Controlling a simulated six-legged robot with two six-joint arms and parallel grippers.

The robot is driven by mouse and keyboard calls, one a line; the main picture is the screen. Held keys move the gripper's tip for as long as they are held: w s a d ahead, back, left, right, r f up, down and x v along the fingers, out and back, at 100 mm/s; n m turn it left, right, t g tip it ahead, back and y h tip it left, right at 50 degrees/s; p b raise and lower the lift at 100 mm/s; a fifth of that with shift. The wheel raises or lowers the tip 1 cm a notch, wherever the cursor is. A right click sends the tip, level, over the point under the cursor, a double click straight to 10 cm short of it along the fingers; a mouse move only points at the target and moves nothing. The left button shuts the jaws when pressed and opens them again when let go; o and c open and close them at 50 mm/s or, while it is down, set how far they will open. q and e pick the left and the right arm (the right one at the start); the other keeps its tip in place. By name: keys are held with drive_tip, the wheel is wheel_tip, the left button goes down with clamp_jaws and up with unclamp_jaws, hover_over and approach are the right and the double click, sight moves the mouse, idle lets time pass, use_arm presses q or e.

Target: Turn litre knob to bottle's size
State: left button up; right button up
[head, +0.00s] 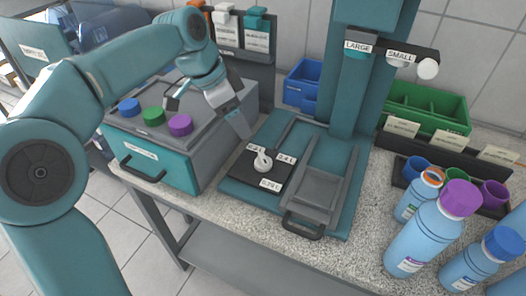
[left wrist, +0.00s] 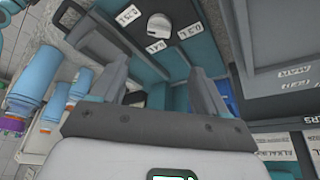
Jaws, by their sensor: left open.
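The white litre knob (head: 262,162) sits on a dark plate (head: 247,176) with several white litre labels around it, whose small print is hard to read. Which label its pointer faces I cannot tell. The knob also shows at the top of the left wrist view (left wrist: 158,20), beyond the fingertips. My left gripper (head: 239,123) is open and empty, just behind and left of the knob, apart from it. Its two spread fingers show in the left wrist view (left wrist: 161,82). A large blue bottle (head: 424,240) with a purple cap stands at the right. My right gripper is out of view.
Smaller bottles (head: 470,265) stand beside the large one. A sliding tray (head: 318,190) with a dark handle lies right of the knob. A teal-grey box (head: 150,165) with coloured buttons is at the left. A column carries LARGE and SMALL labels (head: 385,50). Cups (head: 418,168) stand at the right.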

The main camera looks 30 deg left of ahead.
sight(263, 157)
use_arm(q)
drive_tip(key=x, duration=0.4)
drive_tip(key=b+x, duration=0.1)
drive_tip(key=x, duration=0.7)
drive_tip(key=shift+s+d+f+b, duration=0.2)
drive_tip(key=shift+f+b, duration=0.1)
drive_tip(key=shift+f, duration=0.1)
drive_tip(key=shift+x, duration=0.8)
drive_tip(key=shift+w+a, duration=0.1)
drive_tip(key=c, duration=1)
